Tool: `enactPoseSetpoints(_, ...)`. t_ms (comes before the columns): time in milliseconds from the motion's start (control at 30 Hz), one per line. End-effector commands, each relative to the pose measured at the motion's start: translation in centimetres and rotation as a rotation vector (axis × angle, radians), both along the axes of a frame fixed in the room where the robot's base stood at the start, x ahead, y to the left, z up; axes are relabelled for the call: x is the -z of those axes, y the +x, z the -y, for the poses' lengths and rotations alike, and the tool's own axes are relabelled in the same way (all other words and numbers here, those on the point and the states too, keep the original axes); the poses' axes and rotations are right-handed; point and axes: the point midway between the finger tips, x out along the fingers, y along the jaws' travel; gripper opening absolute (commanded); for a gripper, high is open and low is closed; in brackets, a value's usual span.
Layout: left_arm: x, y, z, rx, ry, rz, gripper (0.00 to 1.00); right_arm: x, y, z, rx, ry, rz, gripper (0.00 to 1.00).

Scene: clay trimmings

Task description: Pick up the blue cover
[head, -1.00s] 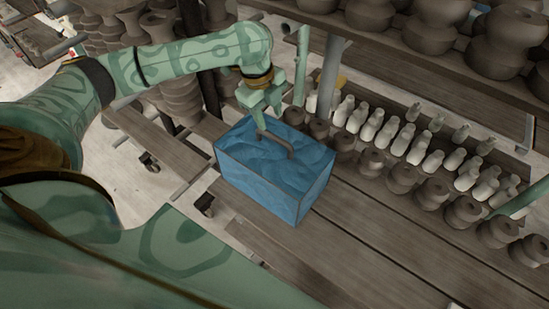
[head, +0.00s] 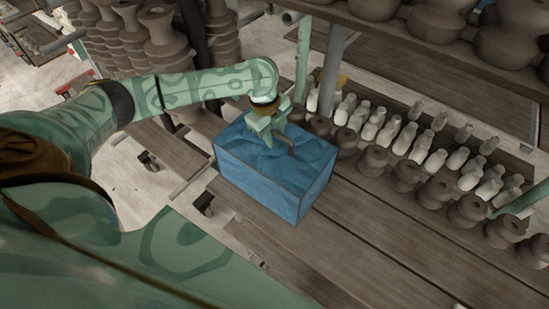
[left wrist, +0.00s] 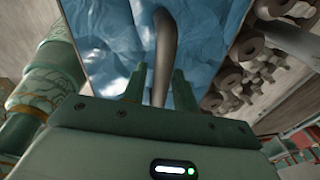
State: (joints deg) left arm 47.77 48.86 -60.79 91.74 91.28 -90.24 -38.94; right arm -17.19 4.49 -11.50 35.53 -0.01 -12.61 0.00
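The blue cover (head: 238,152) is a wrinkled blue top on a box-shaped block with dark edges, standing on the wooden planks. A thin dark bar-like handle (head: 288,143) rises from its top. My left gripper (head: 269,141) is low over the cover at the handle. In the left wrist view the handle (left wrist: 164,50) runs between the two fingers of my left gripper (left wrist: 159,82), with gaps beside it, and the blue cover (left wrist: 110,45) fills the area beyond. The fingers look open around the handle. My right gripper is not in view.
Rows of dark clay pots (head: 405,172) and pale bottle-like pieces (head: 420,145) stand close right of the box. A shelf with large pots (head: 435,20) and a green post (head: 302,60) are behind it. The front planks (head: 345,245) are clear.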

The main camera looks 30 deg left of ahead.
Motion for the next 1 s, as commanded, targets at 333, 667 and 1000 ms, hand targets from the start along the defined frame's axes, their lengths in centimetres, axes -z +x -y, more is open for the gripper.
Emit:
enactPoseSetpoints(333, -0.1, 0.0, 0.0, 0.000, 0.000, 0.001, 0.00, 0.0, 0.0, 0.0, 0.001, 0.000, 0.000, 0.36)
enactPoseSetpoints(667, -2.5, 0.1, 0.0, 0.001, -0.001, 0.005, 0.00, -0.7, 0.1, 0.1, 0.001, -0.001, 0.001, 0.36)
enactPoseSetpoints(1000, -9.5, 0.1, 0.0, 0.000, -0.001, 0.004, 0.00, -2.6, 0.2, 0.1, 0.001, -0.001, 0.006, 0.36)
